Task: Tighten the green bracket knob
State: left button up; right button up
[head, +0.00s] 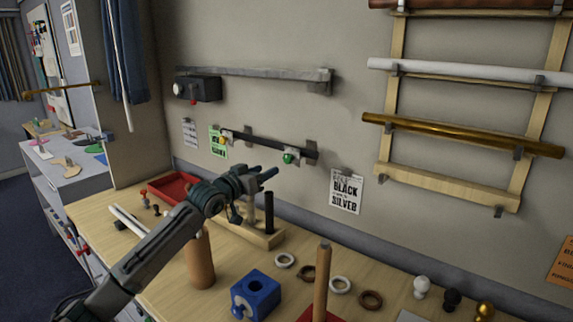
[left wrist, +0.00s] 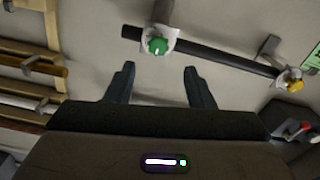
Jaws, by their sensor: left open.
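The green bracket knob (head: 288,158) sits on a grey bracket near the right end of a black rod (head: 262,147) on the wall. In the left wrist view the green knob (left wrist: 157,46) lies ahead of and between the two fingers, apart from both. A yellow knob (head: 222,140) is on the bracket at the rod's other end; it also shows in the left wrist view (left wrist: 291,82). My left gripper (head: 268,173) is open and empty, just left of and below the green knob in the head view. My right gripper is not in view.
Below the arm, the table holds a wooden stand with a black peg (head: 269,212), a brown cylinder (head: 200,262), a blue block (head: 256,294), rings and a wooden post (head: 321,280). A grey rod (head: 255,73) hangs above. A wooden rack (head: 450,180) with rods is at right.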

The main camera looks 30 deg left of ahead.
aim_at(286, 159)
pick_arm(q)
jog(key=w+p, duration=0.1)
jog(key=w, duration=0.1)
jog(key=w+p, duration=0.1)
jog(key=w, duration=0.2)
jog(key=w+p, duration=0.1)
jog(key=w, duration=0.2)
jog(key=shift+w+d+r, duration=0.2)
jog(key=shift+d+r, duration=0.05)
jog(key=shift+d, duration=0.15)
jog(key=shift+w+d+f, duration=0.1)
jog(key=shift+w, duration=0.55)
jog(key=shift+c, duration=0.2)
jog(key=c, duration=1)
jog(key=shift+o, duration=0.2)
